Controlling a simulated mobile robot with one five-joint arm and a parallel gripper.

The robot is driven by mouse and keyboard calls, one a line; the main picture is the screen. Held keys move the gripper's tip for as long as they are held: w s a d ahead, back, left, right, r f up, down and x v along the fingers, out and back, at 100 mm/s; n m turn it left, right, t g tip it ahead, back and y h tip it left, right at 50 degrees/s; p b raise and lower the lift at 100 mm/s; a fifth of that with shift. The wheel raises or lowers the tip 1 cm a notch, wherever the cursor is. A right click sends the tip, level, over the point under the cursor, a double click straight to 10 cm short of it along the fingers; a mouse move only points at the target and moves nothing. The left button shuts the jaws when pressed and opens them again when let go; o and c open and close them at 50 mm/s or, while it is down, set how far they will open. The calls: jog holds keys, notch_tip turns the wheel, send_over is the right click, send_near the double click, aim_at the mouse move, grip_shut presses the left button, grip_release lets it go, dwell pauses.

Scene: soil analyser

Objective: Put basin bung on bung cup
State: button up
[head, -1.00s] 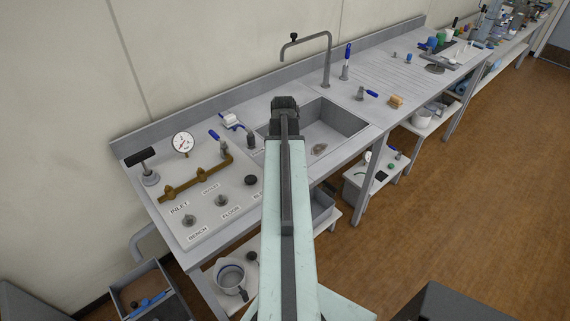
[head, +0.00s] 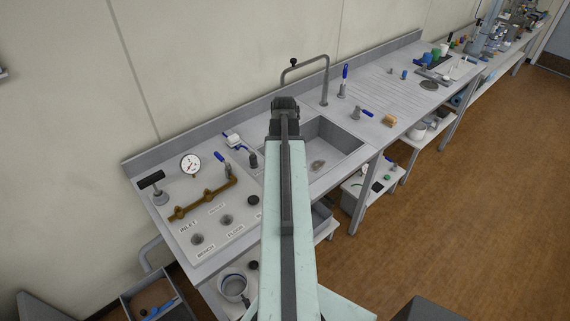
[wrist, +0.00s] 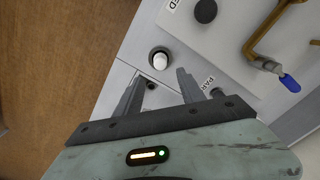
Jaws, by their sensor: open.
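In the wrist view, a short white-topped piece (wrist: 160,61) stands in a dark round ring on the pale bench top. It looks like the basin bung, but I cannot tell whether the ring is part of it or the bung cup. My gripper (wrist: 159,76) is open and empty, its two fingers pointing towards that piece, which shows just beyond and between the tips.
A sink (head: 318,150) lies right of my arm. Left of it, a panel carries a brass pipe (head: 200,203), a gauge (head: 191,164) and a black round knob (head: 253,200), also in the wrist view (wrist: 205,11). A tall bent tap (head: 325,85) rises behind the sink.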

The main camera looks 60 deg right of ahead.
jog(key=shift+r, duration=0.55)
jog(key=w+a+n, duration=0.3)
jog(key=w+a, duration=0.6)
jog(key=a, duration=0.4)
jog(key=w+a+n, duration=0.4)
jog(key=w+a, duration=0.6)
jog(key=a, duration=0.2)
jog(key=w+a+n, duration=0.2)
jog(key=a+n, duration=0.3)
jog(key=a, duration=1.9)
jog(key=shift+w+a+n, duration=0.3)
jog(key=shift+a, duration=0.1)
